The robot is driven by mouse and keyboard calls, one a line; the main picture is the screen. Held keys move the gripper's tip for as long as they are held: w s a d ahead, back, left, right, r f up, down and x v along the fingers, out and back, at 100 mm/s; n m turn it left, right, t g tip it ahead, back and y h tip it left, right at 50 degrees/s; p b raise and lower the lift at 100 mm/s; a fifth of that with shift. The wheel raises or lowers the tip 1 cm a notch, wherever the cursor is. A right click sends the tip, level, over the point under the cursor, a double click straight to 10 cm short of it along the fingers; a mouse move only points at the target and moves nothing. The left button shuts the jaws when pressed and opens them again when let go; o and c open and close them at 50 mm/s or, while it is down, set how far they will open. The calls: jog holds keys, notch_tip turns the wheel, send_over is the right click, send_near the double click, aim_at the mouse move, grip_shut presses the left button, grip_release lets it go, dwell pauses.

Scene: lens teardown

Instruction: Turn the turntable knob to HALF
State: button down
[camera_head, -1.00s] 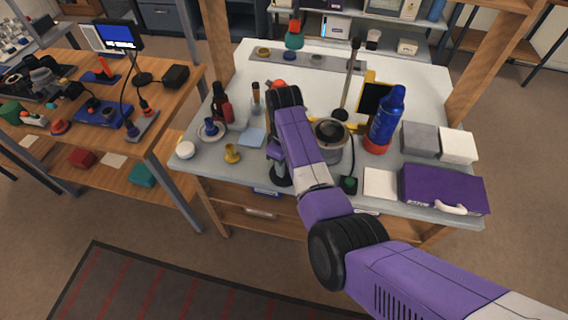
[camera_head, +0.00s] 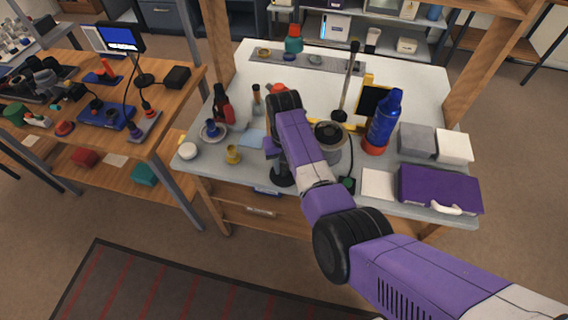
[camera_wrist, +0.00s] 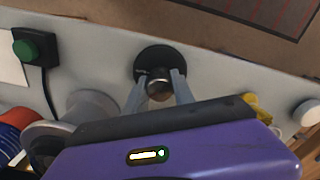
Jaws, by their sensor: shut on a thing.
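The turntable knob shows in the wrist view as a small metallic knob (camera_wrist: 159,88) on a round black base (camera_wrist: 150,58). The base also shows in the head view (camera_head: 284,179) at the table's front edge, partly hidden by my arm. My gripper (camera_wrist: 158,93) has its two grey fingers on either side of the knob and is shut on it. In the head view my arm hides the knob and fingertips. No HALF mark can be read, so I cannot tell the knob's setting.
A grey cylinder with a dark top (camera_head: 331,139) stands just right of my arm. A green button on a black box (camera_wrist: 29,47) is near the front edge. A blue bottle (camera_head: 384,122), purple case (camera_head: 438,187), yellow piece (camera_head: 233,154) and white round piece (camera_head: 188,151) stand nearby.

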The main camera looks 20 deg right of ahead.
jog(key=m, duration=0.4)
jog(key=shift+m+p, duration=0.35)
jog(key=shift+m, duration=1.55)
jog(key=c, duration=1.1)
grip_release()
jog(key=shift+o, duration=0.2)
jog(key=shift+r, duration=0.15)
notch_tip(320, 180, up, 8)
jog(key=shift+f, duration=0.2)
